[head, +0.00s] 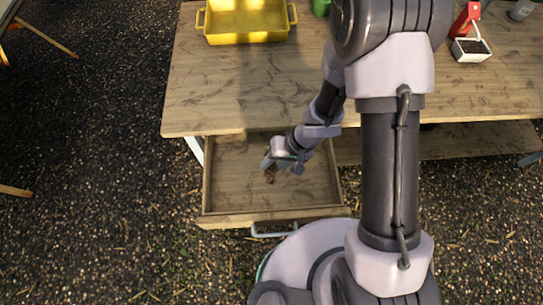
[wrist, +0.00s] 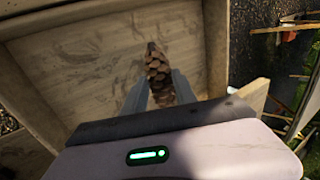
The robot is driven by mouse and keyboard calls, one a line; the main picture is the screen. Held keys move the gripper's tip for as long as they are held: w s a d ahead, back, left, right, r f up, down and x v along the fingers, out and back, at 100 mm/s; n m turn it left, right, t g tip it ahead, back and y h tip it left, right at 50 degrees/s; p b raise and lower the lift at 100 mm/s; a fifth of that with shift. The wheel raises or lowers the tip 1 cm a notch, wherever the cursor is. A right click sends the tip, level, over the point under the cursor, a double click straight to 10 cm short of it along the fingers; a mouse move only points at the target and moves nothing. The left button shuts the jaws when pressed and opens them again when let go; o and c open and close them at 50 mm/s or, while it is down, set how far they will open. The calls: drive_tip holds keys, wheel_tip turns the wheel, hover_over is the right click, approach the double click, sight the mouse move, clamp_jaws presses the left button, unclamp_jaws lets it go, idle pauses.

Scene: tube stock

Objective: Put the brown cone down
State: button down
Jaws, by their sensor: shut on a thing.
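The brown cone (wrist: 157,68) is a scaly pine cone held between the two fingers of my gripper (wrist: 160,88) in the wrist view. In the head view the cone (head: 271,174) shows as a small brown patch at the tip of my gripper (head: 271,165). My gripper is shut on the cone. Both are over the open wooden drawer (head: 225,190) under the table. I cannot tell whether the cone touches the drawer floor.
The wooden table (head: 230,100) stands above and behind the drawer. The visible drawer floor looks otherwise empty.

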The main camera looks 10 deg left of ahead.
drive_tip(key=f+b, duration=0.4)
drive_tip(key=f, duration=0.1)
drive_tip(key=f+b, duration=0.4)
drive_tip(key=f, duration=0.1)
drive_tip(key=shift+s+d+f, duration=0.15)
drive_tip(key=shift+d+f, duration=0.05)
drive_tip(key=shift+r, duration=0.3)
drive_tip(key=c, duration=1.3)
unclamp_jaws()
drive_tip(key=shift+f, duration=0.15)
drive_tip(key=shift+o, duration=0.2)
